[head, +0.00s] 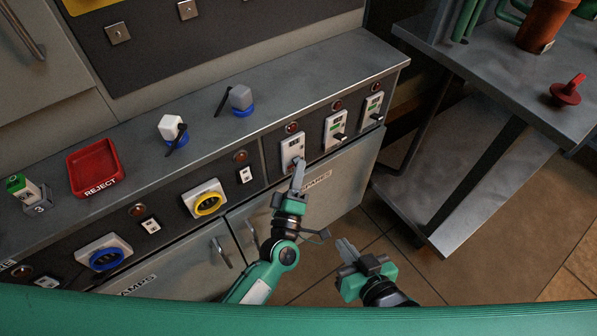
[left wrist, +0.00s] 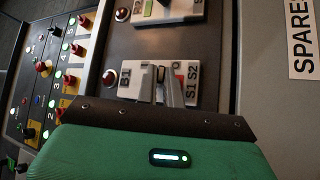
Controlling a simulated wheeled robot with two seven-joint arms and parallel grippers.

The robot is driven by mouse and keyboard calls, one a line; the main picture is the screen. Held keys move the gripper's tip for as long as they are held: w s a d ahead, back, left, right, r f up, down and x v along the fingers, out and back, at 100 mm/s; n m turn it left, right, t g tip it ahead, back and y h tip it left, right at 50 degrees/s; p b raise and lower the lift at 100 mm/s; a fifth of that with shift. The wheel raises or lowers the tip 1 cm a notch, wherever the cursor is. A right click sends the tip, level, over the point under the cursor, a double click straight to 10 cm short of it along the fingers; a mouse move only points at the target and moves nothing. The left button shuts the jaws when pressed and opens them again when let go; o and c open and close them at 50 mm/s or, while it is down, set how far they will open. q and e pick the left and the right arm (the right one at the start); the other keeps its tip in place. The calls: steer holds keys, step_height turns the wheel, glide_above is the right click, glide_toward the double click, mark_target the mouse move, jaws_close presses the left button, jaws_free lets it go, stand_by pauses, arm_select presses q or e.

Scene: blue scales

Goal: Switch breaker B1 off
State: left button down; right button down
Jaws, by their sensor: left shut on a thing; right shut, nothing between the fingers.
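Breaker B1 (head: 292,148) is a pale unit on the dark front panel, the leftmost of three alike. Its B1 label and white plate (left wrist: 133,80) show in the left wrist view, with a little red and the marking S1 S2 on the right. My left gripper (head: 298,174) reaches up to the lower part of B1. In the left wrist view its fingers (left wrist: 168,92) are shut on the breaker's lever (left wrist: 161,73), which they mostly hide. My right gripper (head: 345,246) is shut and empty, over the floor in front of the cabinet.
Two more breakers (head: 336,128) (head: 373,107) with green windows and dark levers stand right of B1. Red lamps (head: 292,127) sit above the breakers. A red REJECT tray (head: 95,168) lies on the bench. A metal table (head: 480,85) stands at right, with floor between.

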arm_select(q)
steer(key=shift+f, duration=0.1)
steer(key=c, duration=1.5)
jaws_free()
steer(key=shift+c, duration=0.2)
